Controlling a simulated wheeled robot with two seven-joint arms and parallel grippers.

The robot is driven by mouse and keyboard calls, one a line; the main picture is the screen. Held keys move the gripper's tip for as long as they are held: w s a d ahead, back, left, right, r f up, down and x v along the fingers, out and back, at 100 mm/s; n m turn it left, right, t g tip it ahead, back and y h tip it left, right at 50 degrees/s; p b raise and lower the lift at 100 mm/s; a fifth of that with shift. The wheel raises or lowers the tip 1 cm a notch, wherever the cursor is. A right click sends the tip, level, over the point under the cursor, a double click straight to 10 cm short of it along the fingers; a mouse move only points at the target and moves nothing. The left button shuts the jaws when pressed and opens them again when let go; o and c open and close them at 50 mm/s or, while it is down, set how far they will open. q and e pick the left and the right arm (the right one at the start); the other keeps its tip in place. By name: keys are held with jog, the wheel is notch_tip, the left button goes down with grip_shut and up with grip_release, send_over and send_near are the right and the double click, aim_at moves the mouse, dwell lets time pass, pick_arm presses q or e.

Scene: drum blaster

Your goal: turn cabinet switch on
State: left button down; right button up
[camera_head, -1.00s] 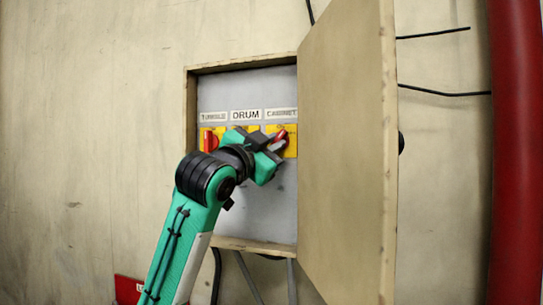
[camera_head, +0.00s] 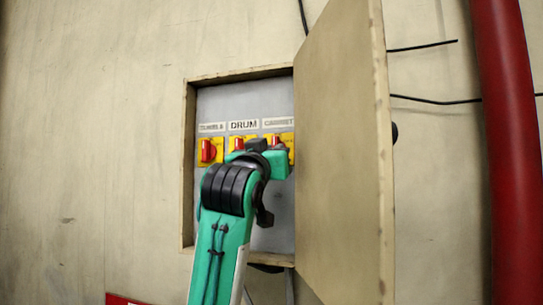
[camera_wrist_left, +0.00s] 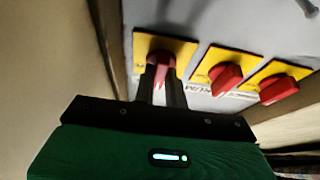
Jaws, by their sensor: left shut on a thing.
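The cabinet switch (camera_head: 276,140) is a red knob on a yellow plate, under the right-hand label inside the open wall box. Its knob stands about upright in the head view, with its lower part hidden by my gripper. My left gripper (camera_head: 272,155) is at this knob; its fingertips are partly hidden behind the wrist. In the left wrist view, the two dark fingers (camera_wrist_left: 163,85) are shut on the red knob (camera_wrist_left: 162,60), one on each side. My right gripper is not in view.
The drum switch (camera_head: 238,143) and the left-hand switch (camera_head: 207,150) sit beside it on the grey panel. The open box door (camera_head: 345,160) stands close on the right. A red pipe (camera_head: 508,100) runs up the wall farther right.

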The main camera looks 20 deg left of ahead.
pick_arm(q)
jog(key=shift+w+f, duration=0.1)
dwell(0.3)
jog(key=c, duration=1.4)
grip_release()
jog(key=shift+c, duration=0.2)
jog(key=b+v, duration=0.6)
jog(key=v, duration=0.8)
jog(key=shift+w+d, duration=0.1)
